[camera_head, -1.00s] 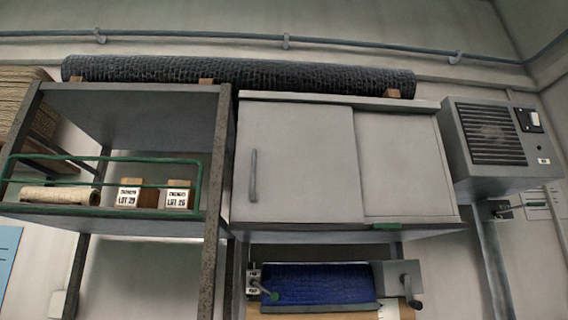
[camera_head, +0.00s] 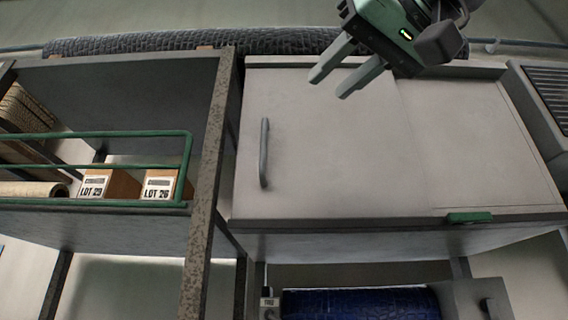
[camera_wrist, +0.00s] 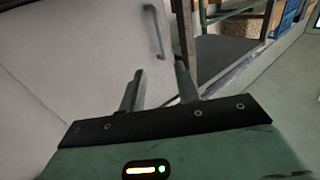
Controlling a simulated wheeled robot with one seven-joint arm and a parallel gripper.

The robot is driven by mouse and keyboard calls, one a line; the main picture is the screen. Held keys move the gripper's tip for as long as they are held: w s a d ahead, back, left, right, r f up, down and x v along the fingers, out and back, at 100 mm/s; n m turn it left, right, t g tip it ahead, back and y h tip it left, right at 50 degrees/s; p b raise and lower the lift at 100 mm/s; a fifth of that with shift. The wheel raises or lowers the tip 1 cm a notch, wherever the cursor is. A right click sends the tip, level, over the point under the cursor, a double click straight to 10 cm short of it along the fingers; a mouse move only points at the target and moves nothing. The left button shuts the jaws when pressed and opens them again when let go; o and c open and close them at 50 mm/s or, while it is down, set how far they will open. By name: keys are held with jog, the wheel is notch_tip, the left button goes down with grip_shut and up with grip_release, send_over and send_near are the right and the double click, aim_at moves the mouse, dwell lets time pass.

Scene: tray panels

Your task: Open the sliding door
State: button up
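The cabinet has a pale grey sliding door (camera_head: 320,150) in front on the left, with a vertical grey bar handle (camera_head: 264,153) near its left edge. The door's right edge overlaps a second panel (camera_head: 470,145) on the right. The door looks closed against the left side. My gripper (camera_head: 328,84) is in front of the cabinet's upper part, right of and above the handle, empty, its two fingers apart. In the wrist view the fingers (camera_wrist: 158,90) point toward the door, and the handle (camera_wrist: 154,31) shows beyond them, not touched.
An open shelf with a green rail (camera_head: 100,134) and two labelled boxes (camera_head: 108,184) stands left of the cabinet. A green block (camera_head: 469,217) sits at the cabinet's lower right edge. A dark textured roll (camera_head: 150,43) lies on top. A vented grey box (camera_head: 548,90) is at the right.

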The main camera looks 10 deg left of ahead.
aim_at(265, 141)
jog(key=p+x, duration=0.8)
jog(key=x, duration=0.9)
jog(key=shift+w+a+r+p, duration=0.1)
jog(key=shift+p, duration=0.2)
grip_shut()
